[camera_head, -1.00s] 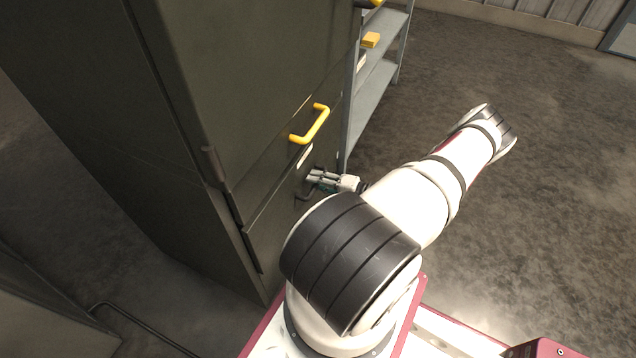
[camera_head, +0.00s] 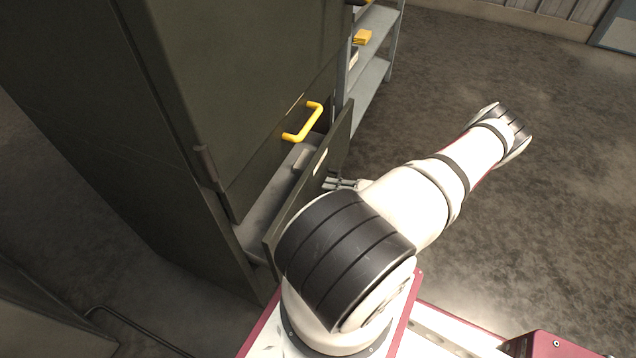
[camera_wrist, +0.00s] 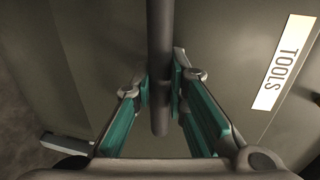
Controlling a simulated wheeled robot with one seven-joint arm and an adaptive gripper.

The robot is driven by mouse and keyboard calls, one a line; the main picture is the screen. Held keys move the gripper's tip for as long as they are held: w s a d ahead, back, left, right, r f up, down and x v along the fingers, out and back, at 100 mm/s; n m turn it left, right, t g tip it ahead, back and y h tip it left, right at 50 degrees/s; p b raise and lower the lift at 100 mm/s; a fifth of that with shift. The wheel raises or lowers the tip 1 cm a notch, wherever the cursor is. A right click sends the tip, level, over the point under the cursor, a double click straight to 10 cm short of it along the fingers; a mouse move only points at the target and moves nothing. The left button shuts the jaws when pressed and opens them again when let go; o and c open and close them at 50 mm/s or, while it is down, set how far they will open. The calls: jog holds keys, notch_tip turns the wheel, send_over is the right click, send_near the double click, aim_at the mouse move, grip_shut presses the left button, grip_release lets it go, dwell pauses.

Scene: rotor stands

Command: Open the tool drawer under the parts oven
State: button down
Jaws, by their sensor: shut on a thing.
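The tool drawer (camera_head: 318,178) is part way out from the dark cabinet of the parts oven (camera_head: 245,90), and its grey inside shows behind the front panel. In the wrist view the drawer front (camera_wrist: 225,60) carries a white label reading TOOLS (camera_wrist: 285,62). The dark bar handle (camera_wrist: 160,50) stands between the teal-padded fingers of my gripper (camera_wrist: 160,88), which is shut on it. In the head view my gripper (camera_head: 340,184) is at the outer face of the drawer front, partly hidden by my arm.
A yellow handle (camera_head: 304,124) is on the oven panel above the drawer. A grey shelf rack (camera_head: 370,85) with a yellow object (camera_head: 362,37) stands beyond the oven. The floor (camera_head: 560,190) to the right is clear.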

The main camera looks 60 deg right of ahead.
jog(key=f+b+v, duration=0.2)
jog(key=v, duration=0.8)
jog(key=s+f+b+v, duration=0.1)
jog(key=f+b+v, duration=0.1)
jog(key=v, duration=0.9)
jog(key=shift+s+d+f+b, duration=0.2)
jog(key=shift+s+b, duration=0.05)
jog(key=shift+b, duration=0.55)
jog(key=c, duration=1.6)
grip_release()
jog(key=shift+o, duration=0.2)
jog(key=v, duration=1.2)
jog(key=shift+d, duration=0.1)
